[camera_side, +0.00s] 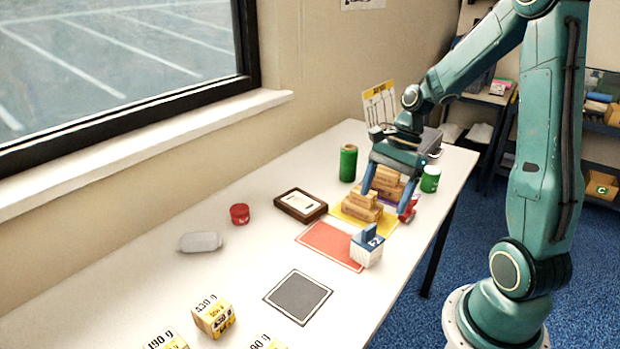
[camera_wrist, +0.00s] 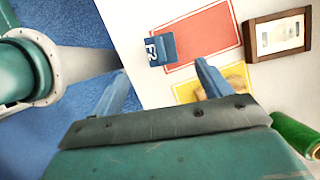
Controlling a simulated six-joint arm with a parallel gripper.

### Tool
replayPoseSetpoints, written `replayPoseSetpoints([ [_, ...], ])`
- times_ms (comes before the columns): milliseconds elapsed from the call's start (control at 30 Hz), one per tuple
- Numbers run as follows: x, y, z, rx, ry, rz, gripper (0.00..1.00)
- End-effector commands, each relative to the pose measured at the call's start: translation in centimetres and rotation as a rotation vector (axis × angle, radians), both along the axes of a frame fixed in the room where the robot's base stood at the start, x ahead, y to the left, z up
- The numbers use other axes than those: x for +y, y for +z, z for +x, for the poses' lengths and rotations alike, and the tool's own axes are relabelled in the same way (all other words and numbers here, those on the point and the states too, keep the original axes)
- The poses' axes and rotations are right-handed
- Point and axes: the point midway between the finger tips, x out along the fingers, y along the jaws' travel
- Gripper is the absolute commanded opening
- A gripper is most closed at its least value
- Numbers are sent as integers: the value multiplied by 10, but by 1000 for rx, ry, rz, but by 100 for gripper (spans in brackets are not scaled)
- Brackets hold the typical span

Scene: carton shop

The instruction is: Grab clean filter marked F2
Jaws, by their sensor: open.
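The filter (camera_side: 367,248) is a white block with a blue raised top, standing at the near right corner of a red mat (camera_side: 325,243). Its side mark reads partly as a 2 in the side view. In the wrist view the blue top of the filter (camera_wrist: 160,49) bears a sideways mark that looks like F2, and lies beyond the gap between my fingers. My gripper (camera_side: 388,194) is open, beyond the filter in the side view, by the tan blocks on the yellow mat. Both fingers of my gripper (camera_wrist: 160,73) show apart in the wrist view, with nothing between them.
Tan blocks (camera_side: 360,205) are stacked on the yellow mat (camera_side: 392,222). A brown framed tray (camera_side: 300,205), a green cylinder (camera_side: 348,164) and a green-and-white jar (camera_side: 430,179) stand around. A dark square pad (camera_side: 298,297) lies bare at the front.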

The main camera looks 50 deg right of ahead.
Motion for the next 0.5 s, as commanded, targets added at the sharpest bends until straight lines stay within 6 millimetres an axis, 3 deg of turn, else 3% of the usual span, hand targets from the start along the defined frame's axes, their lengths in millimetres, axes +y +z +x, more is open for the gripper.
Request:
replayPoseSetpoints([
  [300, 19, -44, 2, 5, 4, 2, 77],
  [500, 26, -62, 4, 3, 3, 1, 77],
])
